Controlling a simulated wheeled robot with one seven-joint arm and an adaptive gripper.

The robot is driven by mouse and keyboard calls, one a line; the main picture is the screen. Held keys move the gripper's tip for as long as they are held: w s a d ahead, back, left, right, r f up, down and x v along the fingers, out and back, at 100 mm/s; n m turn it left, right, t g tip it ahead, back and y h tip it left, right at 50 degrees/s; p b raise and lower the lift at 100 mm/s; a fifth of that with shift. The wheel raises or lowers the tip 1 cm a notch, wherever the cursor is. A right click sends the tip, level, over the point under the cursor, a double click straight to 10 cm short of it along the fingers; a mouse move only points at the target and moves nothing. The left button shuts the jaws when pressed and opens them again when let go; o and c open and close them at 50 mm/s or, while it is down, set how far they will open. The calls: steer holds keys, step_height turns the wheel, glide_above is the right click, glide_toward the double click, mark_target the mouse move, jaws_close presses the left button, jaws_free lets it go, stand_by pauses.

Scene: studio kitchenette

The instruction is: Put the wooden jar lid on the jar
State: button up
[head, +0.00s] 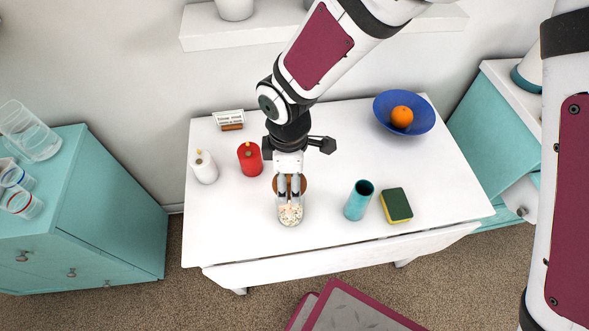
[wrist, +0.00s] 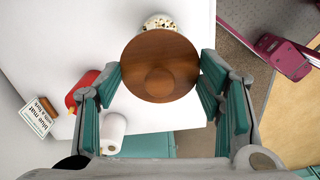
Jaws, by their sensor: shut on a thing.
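The round wooden lid (wrist: 160,66), with a round knob at its middle, is held between the fingers of my gripper (wrist: 167,92). In the head view my gripper (head: 290,190) points down over the front middle of the table, and the lid's brown edge (head: 302,184) shows behind the fingers. The glass jar (head: 290,214), with pale speckled contents, stands on the table just in front of the fingertips. In the wrist view the lid covers most of the jar (wrist: 160,22), leaving only its far part visible. The gap between lid and jar cannot be judged.
A teal cup (head: 358,201), a sponge (head: 396,206) and a blue bowl (head: 381,106) with an orange (head: 402,116) are to the right.

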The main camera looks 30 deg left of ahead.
steer(key=shift+w+f+b, duration=0.1)
steer(key=shift+f+b, duration=0.25)
steer(key=shift+f, duration=0.45)
steer(key=shift+f+b, duration=1.15)
steer(key=shift+f, duration=0.95)
steer(key=shift+f+b, duration=0.4)
steer(key=shift+b, duration=0.1)
stand_by(0.4)
steer(key=o, duration=1.5)
steer(key=shift+r+p, duration=1.9)
steer(key=shift+r, duration=1.55)
